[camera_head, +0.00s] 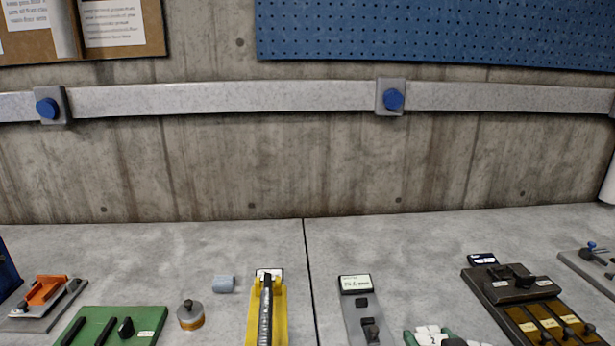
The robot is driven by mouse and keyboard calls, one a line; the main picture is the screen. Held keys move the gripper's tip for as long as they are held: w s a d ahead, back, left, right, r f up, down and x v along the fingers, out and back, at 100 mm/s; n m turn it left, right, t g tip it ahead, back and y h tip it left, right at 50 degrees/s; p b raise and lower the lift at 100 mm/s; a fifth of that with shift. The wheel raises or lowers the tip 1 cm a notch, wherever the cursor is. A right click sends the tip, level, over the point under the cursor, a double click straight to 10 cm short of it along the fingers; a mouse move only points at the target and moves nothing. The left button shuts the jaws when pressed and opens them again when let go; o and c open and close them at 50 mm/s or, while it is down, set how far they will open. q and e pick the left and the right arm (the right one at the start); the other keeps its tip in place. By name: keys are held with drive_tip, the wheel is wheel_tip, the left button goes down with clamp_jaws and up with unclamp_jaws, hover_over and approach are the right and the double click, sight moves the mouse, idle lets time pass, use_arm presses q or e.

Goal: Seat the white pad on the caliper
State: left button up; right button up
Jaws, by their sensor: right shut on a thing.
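A white blocky piece (429,331), seemingly the white pad, shows at the bottom edge, right of centre, with green parts around it. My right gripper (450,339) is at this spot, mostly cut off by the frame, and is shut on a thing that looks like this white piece. How the fingers lie on it is hidden. I cannot tell for sure which thing is the caliper; a grey labelled fixture (359,306) with dark blocks stands just left of the white piece. My left gripper is not in view.
A dark tray with brown slots (535,305) is at right. The bench's back strip is clear.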

sight(430, 342)
drive_tip(key=shift+s+d+r, duration=0.1)
drive_tip(key=shift+s+r, duration=0.1)
idle(0.6)
drive_tip(key=shift+w+f, duration=0.2)
drive_tip(key=w+d+f+n+y+p, duration=0.2)
drive_tip(key=w+d+f, duration=0.3)
drive_tip(key=d, duration=0.3)
drive_tip(key=shift+w+d+f+n+g+y, duration=0.3)
drive_tip(key=shift+w+d+f+n+y, duration=0.15)
drive_tip(key=shift+f+y, duration=0.35)
drive_tip(key=shift+s, duration=0.1)
